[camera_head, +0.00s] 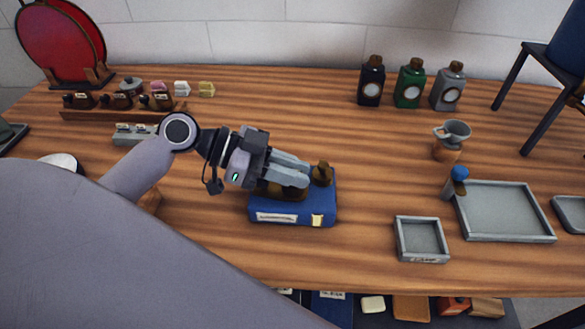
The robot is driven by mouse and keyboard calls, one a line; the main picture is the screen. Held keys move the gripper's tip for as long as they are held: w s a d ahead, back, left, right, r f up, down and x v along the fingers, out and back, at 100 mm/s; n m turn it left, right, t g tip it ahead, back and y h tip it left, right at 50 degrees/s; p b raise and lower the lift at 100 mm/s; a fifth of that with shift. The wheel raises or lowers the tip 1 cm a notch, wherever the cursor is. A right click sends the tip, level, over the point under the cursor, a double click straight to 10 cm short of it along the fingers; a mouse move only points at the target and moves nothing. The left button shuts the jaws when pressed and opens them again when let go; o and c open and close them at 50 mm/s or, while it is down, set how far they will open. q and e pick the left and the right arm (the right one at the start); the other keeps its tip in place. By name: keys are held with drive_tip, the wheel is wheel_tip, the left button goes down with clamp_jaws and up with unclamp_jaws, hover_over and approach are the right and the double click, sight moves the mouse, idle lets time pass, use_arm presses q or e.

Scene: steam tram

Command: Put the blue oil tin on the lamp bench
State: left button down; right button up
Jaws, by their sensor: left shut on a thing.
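A dark navy tin (371,82) with a brown cap and round white label stands upright at the back of the wooden bench (220,250); it is the closest match to a blue oil tin. My left gripper (307,184) is over the middle of the bench, shut on a brown piece (321,173) on top of a flat blue block (290,213). The fingers partly hide this piece, and I cannot tell whether it is joined to the block. The block lies on the bench top, well in front of the navy tin. My right gripper is out of view.
A green tin (410,84) and a grey tin (449,87) stand beside the navy one. Trays (421,240) (503,239) and a grey jug (452,133) are at the right. A red disc (62,40) stands at back left. Bare wood lies between block and tins.

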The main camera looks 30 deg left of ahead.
use_arm(q)
drive_tip(key=shift+r, duration=0.1)
drive_tip(key=c, duration=1.1)
unclamp_jaws()
drive_tip(key=shift+o, duration=0.2)
drive_tip(key=b+v, duration=0.2)
drive_tip(key=v, duration=1)
